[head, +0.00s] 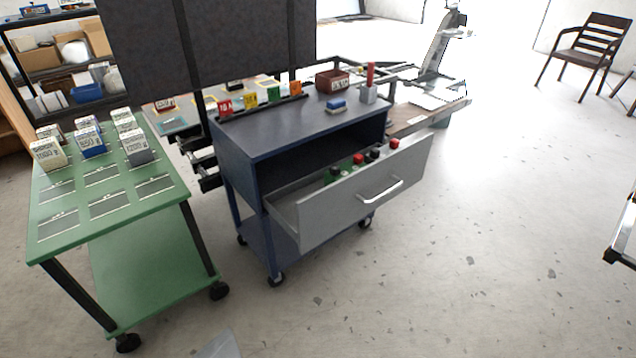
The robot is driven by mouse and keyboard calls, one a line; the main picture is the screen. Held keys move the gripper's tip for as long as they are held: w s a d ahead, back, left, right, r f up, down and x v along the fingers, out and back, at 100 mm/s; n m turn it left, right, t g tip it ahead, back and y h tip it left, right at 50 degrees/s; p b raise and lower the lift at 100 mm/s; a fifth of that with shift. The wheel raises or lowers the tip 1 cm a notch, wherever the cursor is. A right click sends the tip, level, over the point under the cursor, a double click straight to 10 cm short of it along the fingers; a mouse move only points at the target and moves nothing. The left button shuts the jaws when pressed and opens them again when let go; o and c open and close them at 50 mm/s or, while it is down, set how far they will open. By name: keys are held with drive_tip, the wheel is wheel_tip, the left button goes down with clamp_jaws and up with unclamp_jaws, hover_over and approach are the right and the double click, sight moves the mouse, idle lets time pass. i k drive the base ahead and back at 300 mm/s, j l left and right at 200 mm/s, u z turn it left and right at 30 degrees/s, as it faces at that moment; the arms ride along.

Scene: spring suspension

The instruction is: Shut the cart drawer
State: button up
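The cart (290,131) is dark blue, on casters, in the middle of the head view. Its grey drawer (345,207) is pulled well out toward the lower right. A silver bar handle (380,191) is on the drawer front. Several small items with red, black and green parts (358,159) show inside the drawer; their lower parts are hidden by the drawer front. My gripper is not in view.
A green wheeled table (110,215) with labelled blocks stands left of the cart. Coloured tags (249,101), a blue block (336,106) and a brown box (332,81) are on the cart top. The floor in front and right is clear. A chair (590,50) stands far right.

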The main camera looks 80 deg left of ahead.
sight(311, 213)
drive_tip(key=u, duration=2.25)
